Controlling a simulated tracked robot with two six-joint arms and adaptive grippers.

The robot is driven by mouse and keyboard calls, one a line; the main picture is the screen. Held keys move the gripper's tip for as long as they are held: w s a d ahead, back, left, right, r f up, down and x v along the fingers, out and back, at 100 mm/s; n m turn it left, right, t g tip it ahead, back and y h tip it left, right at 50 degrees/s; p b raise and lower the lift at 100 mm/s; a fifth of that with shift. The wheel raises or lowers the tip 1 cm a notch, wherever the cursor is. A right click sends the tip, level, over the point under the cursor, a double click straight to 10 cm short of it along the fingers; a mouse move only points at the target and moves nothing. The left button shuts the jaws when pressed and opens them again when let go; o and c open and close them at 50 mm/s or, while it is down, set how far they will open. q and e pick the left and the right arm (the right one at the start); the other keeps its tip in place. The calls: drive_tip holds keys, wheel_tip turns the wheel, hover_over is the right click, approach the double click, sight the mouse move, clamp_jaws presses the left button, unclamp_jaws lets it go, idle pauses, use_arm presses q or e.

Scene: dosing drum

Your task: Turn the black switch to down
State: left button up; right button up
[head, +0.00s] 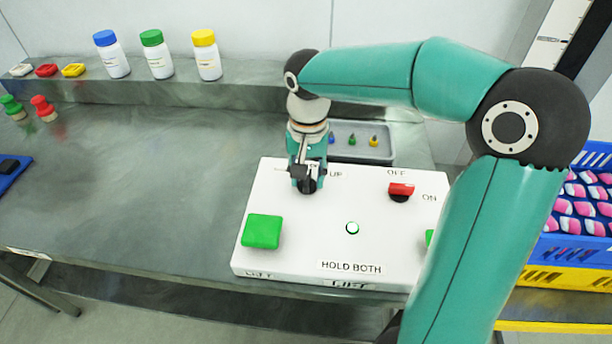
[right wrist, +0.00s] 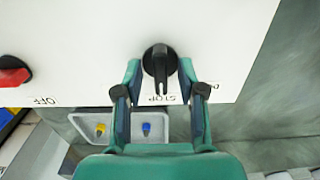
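The black switch (right wrist: 160,62) is a round knob with a bar handle on the white control box (head: 300,215). In the right wrist view its handle points at the STOP label; a label to the right is mostly covered by a finger. My right gripper (head: 304,172) is over the switch in the head view and hides much of it. In the right wrist view the right gripper (right wrist: 159,78) is open, one finger on each side of the switch, with a visible gap beside the handle. My left gripper is not in view.
The box also carries a red switch (head: 401,191) marked OFF and ON, a green button (head: 262,231) and a small round light (head: 352,228). A grey tray (head: 345,153) stands behind it. Blue and yellow crates (head: 575,228) stand at the right. The left tabletop is mostly clear.

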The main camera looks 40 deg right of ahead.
drive_tip(key=shift+f, duration=0.1)
drive_tip(key=shift+a, duration=0.1)
clamp_jaws()
drive_tip(key=shift+n, duration=0.4)
drive_tip(key=n, duration=0.3)
drive_tip(key=shift+n+p, duration=0.3)
drive_tip(key=shift+p, duration=0.1)
drive_tip(key=shift+n+p, duration=0.35)
drive_tip(key=shift+n, duration=1.85)
unclamp_jaws()
